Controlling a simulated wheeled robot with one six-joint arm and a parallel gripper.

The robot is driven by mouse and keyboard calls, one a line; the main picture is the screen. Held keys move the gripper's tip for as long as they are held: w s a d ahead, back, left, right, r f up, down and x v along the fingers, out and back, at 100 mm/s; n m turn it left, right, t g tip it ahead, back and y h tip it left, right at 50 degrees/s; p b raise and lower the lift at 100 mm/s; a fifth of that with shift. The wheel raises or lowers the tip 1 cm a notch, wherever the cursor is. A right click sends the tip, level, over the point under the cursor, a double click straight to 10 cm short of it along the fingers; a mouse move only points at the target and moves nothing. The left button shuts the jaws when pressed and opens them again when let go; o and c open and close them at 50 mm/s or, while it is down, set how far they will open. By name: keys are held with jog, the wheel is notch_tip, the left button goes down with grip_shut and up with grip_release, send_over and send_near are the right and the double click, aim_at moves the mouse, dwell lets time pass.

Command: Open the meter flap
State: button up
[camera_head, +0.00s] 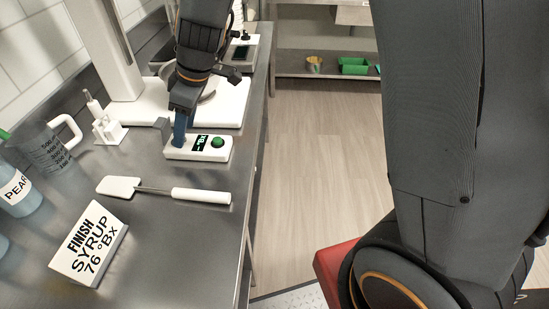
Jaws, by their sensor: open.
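The meter (210,155) is a small white box lying on the steel counter. It has a dark display with green characters and a round green button (217,142) on its right part. My gripper (172,132) points down over the meter's left end, with its jaws open. A blue-grey finger reaches down to or just above the meter's top. A grey piece beside it at the left end may be the other finger or the flap; I cannot tell which. The flap is not clearly visible, and my gripper hides part of that end.
A white spatula (201,196) lies in front of the meter. A "FINISH SYRUP 76 °BX" sign (88,243), a measuring jug (48,147) and a bottle labelled "PEAR" (17,190) stand to the left. A white stand (122,70) rises behind.

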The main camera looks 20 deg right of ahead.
aim_at(201, 142)
jog(key=shift+d+f+b, duration=0.1)
jog(key=shift+f+b, duration=0.2)
jog(key=shift+b, duration=0.1)
jog(key=b+v, duration=0.1)
jog(key=v, duration=0.7)
jog(key=s+d+f+m+h+b, duration=0.1)
jog(key=s+d+f+m, duration=0.3)
jog(key=d, duration=0.4)
jog(key=s+d+f+m+h+b, duration=0.2)
jog(key=s+d+f+m, duration=0.3)
jog(key=d, duration=0.4)
jog(key=shift+d+f+m+g+b, duration=0.2)
jog(key=shift+f+m+g+b, duration=0.4)
jog(key=shift+f, duration=0.8)
jog(key=shift+s, duration=0.1)
jog(key=s+d+f+m+h, duration=0.1)
jog(key=s+d+f+m, duration=0.1)
jog(key=s+d+m, duration=0.1)
jog(key=shift+s+d+f+m, duration=0.15)
jog(key=shift+s+d+m, duration=0.15)
jog(key=shift+s+d, duration=0.45)
